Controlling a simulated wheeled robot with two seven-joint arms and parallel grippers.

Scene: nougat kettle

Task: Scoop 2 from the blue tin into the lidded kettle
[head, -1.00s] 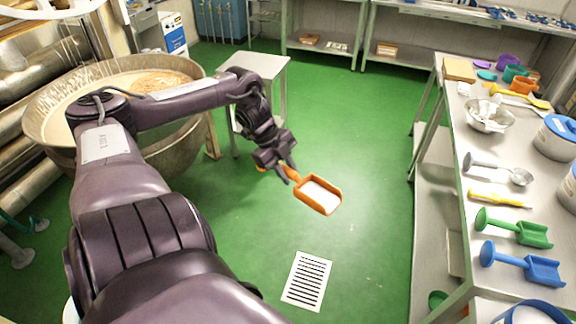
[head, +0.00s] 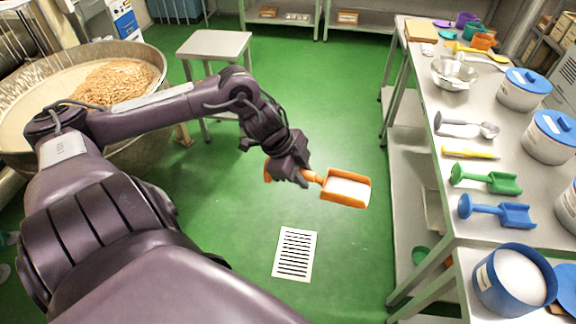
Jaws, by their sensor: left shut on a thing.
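My left gripper (head: 301,179) is shut on the handle of an orange scoop (head: 344,200). The scoop holds white powder and hangs over the green floor, between the kettle and the right-hand table. An open blue tin (head: 488,287) with white powder inside stands at the bottom right. A large round metal kettle (head: 150,112) stands at the left, partly behind my left arm. A brown grainy heap shows inside it, and I cannot make out a lid. My right gripper is out of view.
The metal table (head: 425,137) on the right holds a green scoop (head: 500,184), a blue scoop (head: 515,216), a metal scoop (head: 488,130) and blue-lidded tins (head: 548,140).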

